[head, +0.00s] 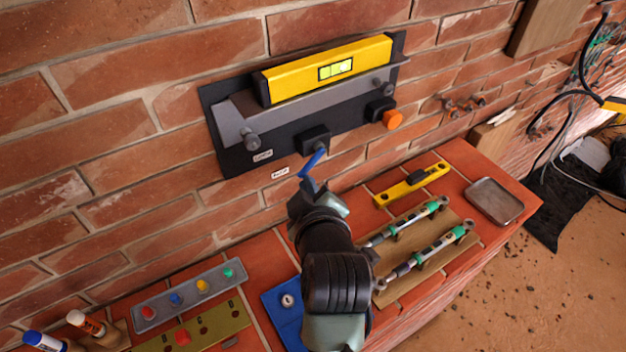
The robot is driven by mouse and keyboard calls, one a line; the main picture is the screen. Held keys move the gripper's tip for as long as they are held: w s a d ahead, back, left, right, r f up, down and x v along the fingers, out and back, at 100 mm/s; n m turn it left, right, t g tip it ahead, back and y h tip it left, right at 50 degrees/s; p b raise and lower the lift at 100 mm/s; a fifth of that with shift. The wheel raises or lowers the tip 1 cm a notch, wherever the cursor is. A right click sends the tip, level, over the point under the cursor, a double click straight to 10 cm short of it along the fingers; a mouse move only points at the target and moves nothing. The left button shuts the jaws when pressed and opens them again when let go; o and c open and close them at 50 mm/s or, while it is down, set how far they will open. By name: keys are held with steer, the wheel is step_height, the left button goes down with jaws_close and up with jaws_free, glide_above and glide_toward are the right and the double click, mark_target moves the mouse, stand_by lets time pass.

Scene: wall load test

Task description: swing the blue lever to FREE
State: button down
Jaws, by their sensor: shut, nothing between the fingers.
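The blue lever (312,162) is pivoted at a black block (314,139) on the lower edge of a dark wall plate (226,150). It slants down and left from the pivot. A small white label (262,155) is on the plate to its left, and another label (280,173) is on the bricks lower down, near the lever's free end. Their print is too small to read surely. My gripper (304,184) is shut with nothing held, right at the lever's lower end. I cannot tell whether it touches the lever.
A yellow spirit level (327,70) rests on a grey shelf bar above the lever, with an orange knob (392,119) to the right. The brick ledge below carries a second yellow level (411,184), torque wrenches (428,250), a grey tray (494,201) and a blue plate (285,309).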

steer(key=b, duration=0.1)
steer(key=f+n+t+h+b, duration=0.1)
steer(key=b, duration=0.1)
steer(key=shift+w+d+f+n, duration=0.15)
steer(key=shift+d+f+n, duration=0.05)
steer(key=shift+n, duration=0.1)
steer(key=shift+r+p, duration=0.85)
steer(key=shift+p, duration=0.05)
